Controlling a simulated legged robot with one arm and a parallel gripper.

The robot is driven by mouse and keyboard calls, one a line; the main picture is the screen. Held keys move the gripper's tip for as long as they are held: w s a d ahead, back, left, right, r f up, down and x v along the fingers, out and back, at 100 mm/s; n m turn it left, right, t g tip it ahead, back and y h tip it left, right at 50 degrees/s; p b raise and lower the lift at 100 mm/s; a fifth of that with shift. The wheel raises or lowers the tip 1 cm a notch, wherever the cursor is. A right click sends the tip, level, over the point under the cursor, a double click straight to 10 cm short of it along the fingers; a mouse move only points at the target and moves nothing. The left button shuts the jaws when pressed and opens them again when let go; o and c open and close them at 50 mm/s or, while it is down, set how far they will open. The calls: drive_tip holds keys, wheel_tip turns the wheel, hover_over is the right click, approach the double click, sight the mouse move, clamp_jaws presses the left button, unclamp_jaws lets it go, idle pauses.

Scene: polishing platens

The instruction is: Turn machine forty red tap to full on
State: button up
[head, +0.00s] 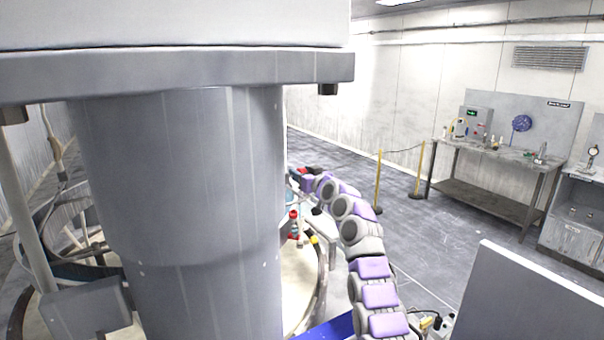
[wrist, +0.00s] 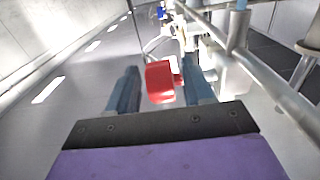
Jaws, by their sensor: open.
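A red tap handle (wrist: 160,82) shows in the middle of the wrist view, in front of a run of grey pipework. My gripper (wrist: 163,88) is open, with one blue-grey finger on each side of the red handle. I see a gap on the left of the handle; on the right it lies close to the finger, and I cannot tell if they touch. In the head view my arm reaches away to the end near small red and dark parts beside the big grey column. The tap is not clear there, and no machine number is readable.
A large grey column (head: 185,200) blocks much of the head view. A red bottle (head: 294,224) stands on the round machine beside it. Metal pipes (wrist: 265,80) run along the right of the wrist view. A workbench (head: 490,160) and yellow barrier posts (head: 419,170) stand beyond open floor.

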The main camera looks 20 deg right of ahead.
clamp_jaws()
idle(0.5)
drive_tip(key=shift+r, duration=0.1)
drive_tip(key=g+p, duration=0.2)
drive_tip(key=p, duration=0.1)
drive_tip(key=shift+a+r, duration=0.1)
drive_tip(key=shift+r, duration=0.15)
drive_tip(key=g+p, duration=0.2)
drive_tip(key=p, duration=0.2)
drive_tip(key=shift+r+h, duration=0.1)
drive_tip(key=shift+h, duration=0.3)
drive_tip(key=g+p, duration=0.1)
drive_tip(key=p, duration=0.1)
drive_tip(key=shift+p, duration=1.2)
drive_tip(key=shift+f+g+p, duration=0.25)
drive_tip(key=shift+g+p, duration=0.25)
drive_tip(key=shift+p, duration=0.3)
